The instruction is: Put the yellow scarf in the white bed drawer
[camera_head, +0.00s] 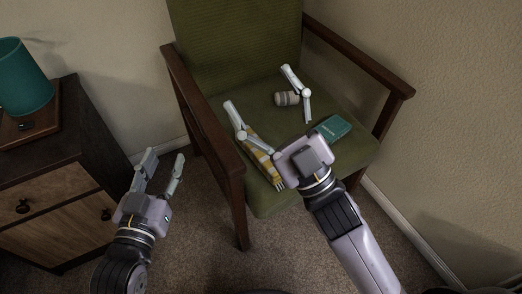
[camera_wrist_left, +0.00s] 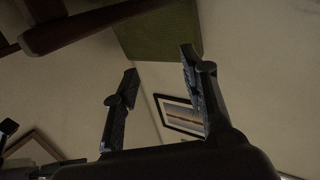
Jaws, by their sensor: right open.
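The yellow scarf (camera_head: 261,157), yellow with pale checks, lies as a narrow strip along the left side of the green chair seat. My right gripper (camera_head: 258,88) is wide open above the seat. Its left finger passes over the far end of the scarf and hides part of it; I cannot tell whether they touch. Nothing is held in it. My left gripper (camera_head: 165,156) is open and empty, low between the nightstand and the chair. In the left wrist view its fingers (camera_wrist_left: 158,72) are apart with nothing between them. No white bed drawer is in view.
The armchair (camera_head: 235,40) has wooden armrests on both sides of the seat. A small ribbed cylinder (camera_head: 286,98) and a teal book (camera_head: 332,128) lie on the seat. A dark nightstand (camera_head: 60,130) with a teal lamp (camera_head: 22,78) stands at left.

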